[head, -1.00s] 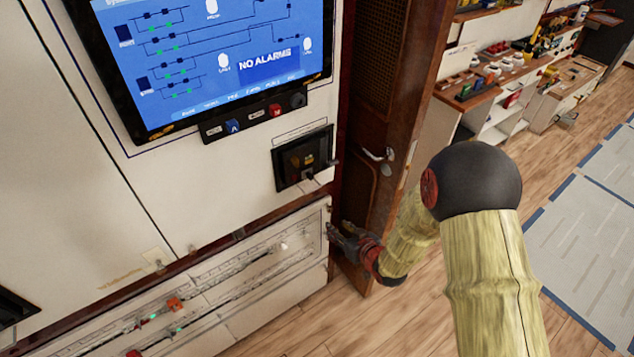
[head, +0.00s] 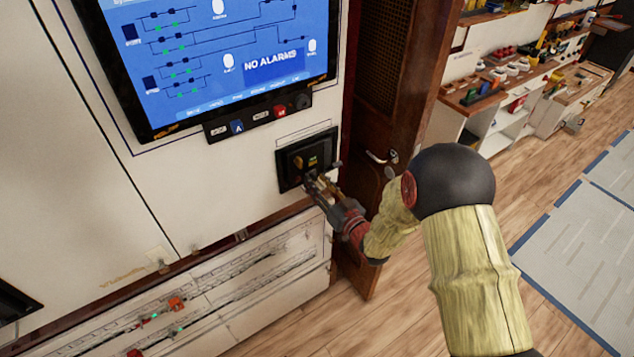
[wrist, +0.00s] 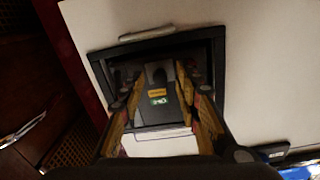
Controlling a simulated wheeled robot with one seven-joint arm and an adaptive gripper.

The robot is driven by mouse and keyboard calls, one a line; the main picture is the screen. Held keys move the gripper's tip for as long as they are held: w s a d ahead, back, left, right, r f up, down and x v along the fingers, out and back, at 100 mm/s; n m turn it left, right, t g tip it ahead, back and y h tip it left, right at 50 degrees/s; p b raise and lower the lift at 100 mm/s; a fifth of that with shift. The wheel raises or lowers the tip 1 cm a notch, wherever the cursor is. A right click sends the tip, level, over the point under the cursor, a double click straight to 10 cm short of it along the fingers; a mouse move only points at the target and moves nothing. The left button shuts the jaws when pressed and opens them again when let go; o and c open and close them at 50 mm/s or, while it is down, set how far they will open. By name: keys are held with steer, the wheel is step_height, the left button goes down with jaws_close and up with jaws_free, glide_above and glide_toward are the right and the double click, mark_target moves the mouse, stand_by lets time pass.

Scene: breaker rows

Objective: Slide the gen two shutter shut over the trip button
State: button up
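A black framed breaker unit (head: 291,172) is set in the white cabinet front, below and right of the screen. In the wrist view its frame (wrist: 168,39) surrounds a recess with a dark face, a yellow label (wrist: 157,93) and a small green flag (wrist: 158,101). I cannot make out the shutter or the trip button as separate parts, nor read a generator name. My gripper (head: 312,180) is at the unit's lower right edge in the head view. In the wrist view my gripper (wrist: 158,80) is open and empty, its fingers on either side of the label; contact is unclear.
A large screen (head: 215,60) reading NO ALARMS hangs above, with a strip of small switches (head: 258,117) under it. A brown door (head: 395,110) with a handle stands close right of the cabinet. A lower panel (head: 230,285) carries indicators.

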steer(key=shift+w+a, duration=0.2)
steer(key=shift+w, duration=0.15)
steer(key=shift+c, duration=0.3)
steer(key=c, duration=0.7)
jaws_close()
